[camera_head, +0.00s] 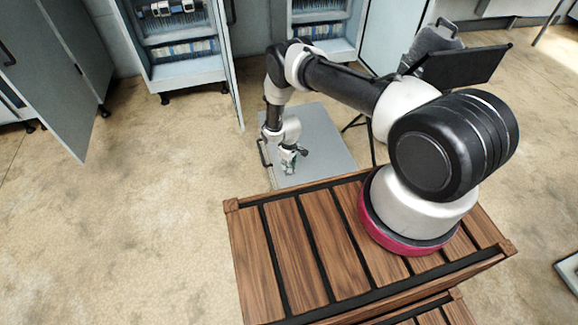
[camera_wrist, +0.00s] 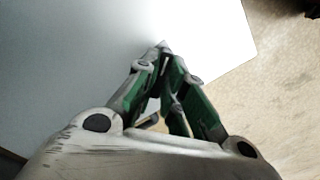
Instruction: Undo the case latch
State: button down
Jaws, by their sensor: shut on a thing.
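A grey case or cabinet (camera_head: 328,140) stands on the floor beyond the slatted wooden platform, its flat top facing up. A dark handle (camera_head: 264,153) shows at its left side. My gripper (camera_head: 289,170) points down at the front left part of the case. In the wrist view, the green fingers of my gripper (camera_wrist: 164,48) converge close against the pale case surface (camera_wrist: 70,60), near an edge with a brightly lit face. The gripper is shut on the latch, which is mostly hidden between and behind the fingers.
My arm rises from the slatted wooden platform (camera_head: 287,250). Open grey cabinets (camera_head: 183,48) stand at the back, with a door (camera_head: 226,60) swung out. A dark screen (camera_head: 465,66) is at the back right. The floor (camera_head: 150,200) on the left is clear.

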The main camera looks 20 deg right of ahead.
jog(key=m, duration=0.3)
jog(key=shift+m, duration=2.2)
jog(key=c, duration=1.5)
grip_release()
notch_tip(320, 180, up, 12)
